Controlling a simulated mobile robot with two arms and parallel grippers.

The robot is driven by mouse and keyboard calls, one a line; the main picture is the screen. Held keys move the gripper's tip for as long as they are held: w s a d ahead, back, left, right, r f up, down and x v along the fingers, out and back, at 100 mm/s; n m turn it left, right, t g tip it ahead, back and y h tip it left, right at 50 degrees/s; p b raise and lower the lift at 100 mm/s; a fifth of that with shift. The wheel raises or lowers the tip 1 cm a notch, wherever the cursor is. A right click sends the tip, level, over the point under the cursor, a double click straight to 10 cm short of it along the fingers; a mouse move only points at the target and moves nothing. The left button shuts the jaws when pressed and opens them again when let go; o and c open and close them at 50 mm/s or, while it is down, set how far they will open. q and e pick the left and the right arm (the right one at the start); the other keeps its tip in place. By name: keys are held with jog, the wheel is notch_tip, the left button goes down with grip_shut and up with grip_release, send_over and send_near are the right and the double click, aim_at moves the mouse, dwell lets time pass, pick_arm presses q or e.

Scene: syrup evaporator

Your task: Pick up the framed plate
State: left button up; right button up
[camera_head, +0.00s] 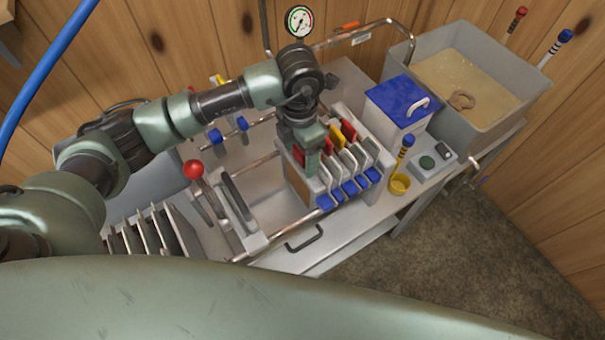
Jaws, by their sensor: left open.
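My left gripper (310,160) points down over the left end of a row of upright grey plates (350,165) in the press on the bench. The jaws are open, and their tips are at the nearest plates. I cannot tell whether they touch or straddle one. The plates have blue lower ends, and red and yellow pieces show between them. More thin upright plates (153,232) stand in a rack at the lower left, partly hidden by my body. I cannot tell which plate is the framed one. My right gripper is out of view.
A red-knobbed lever (193,170) and metal rails lie left of the row. A pressure gauge (299,21) is behind.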

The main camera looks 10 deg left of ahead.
pick_arm(q)
grip_shut()
jog(key=shift+d, duration=0.1)
jog(key=shift+r, duration=0.15)
jog(key=shift+w+r+b, duration=0.1)
jog(key=shift+r+b, duration=0.2)
jog(key=shift+r, duration=0.25)
notch_tip(320, 180, up, 19)
jog(key=b, duration=0.3)
jog(key=shift+f+b, duration=0.15)
jog(key=shift+b, duration=0.2)
